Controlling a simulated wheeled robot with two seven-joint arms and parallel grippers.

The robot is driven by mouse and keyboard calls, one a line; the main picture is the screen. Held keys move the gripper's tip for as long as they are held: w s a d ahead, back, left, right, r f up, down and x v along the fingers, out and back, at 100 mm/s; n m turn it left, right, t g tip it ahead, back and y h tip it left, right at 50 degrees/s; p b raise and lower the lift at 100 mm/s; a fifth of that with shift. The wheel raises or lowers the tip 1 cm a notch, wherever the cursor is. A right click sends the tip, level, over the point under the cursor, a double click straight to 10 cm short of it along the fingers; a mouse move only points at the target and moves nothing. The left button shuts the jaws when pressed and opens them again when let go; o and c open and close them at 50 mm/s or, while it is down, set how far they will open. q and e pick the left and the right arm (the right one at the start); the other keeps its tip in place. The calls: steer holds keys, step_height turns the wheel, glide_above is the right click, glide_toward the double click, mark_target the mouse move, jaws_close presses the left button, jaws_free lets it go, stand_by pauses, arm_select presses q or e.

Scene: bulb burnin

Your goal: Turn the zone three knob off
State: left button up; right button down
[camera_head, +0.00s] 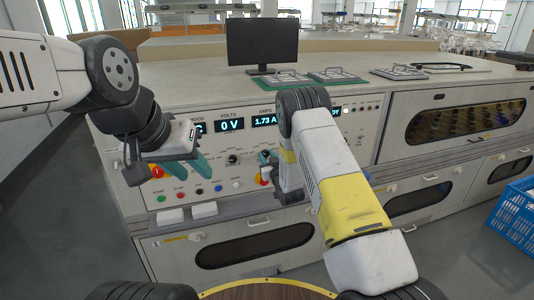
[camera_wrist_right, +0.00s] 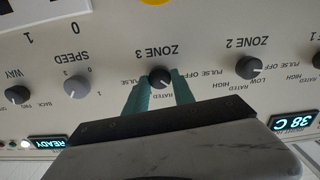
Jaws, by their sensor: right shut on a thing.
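The zone three knob (camera_wrist_right: 160,76) is a small black dial under a ZONE 3 label, which appears upside down in the right wrist view. My right gripper's two teal fingers (camera_wrist_right: 160,92) stand on either side of the knob and are shut on it. The direction of its pointer is too small to read. In the head view my right gripper (camera_head: 267,168) is at the panel, partly hidden by its own arm. My left gripper (camera_head: 172,168) is open and empty in front of the panel's left part, with its teal fingers apart.
The zone two knob (camera_wrist_right: 249,67) and the grey speed knob (camera_wrist_right: 76,87) flank the held knob. A monitor (camera_head: 262,43) and several racks (camera_head: 338,75) stand on the bench top. A blue crate (camera_head: 515,215) is on the floor at right.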

steer(key=n, duration=0.6)
steer(key=shift+n, duration=0.3)
stand_by(0.5)
steer(key=c, duration=1.1)
jaws_free()
steer(key=shift+o, duration=0.2)
steer(key=v, duration=0.7)
steer(key=shift+s, duration=0.4)
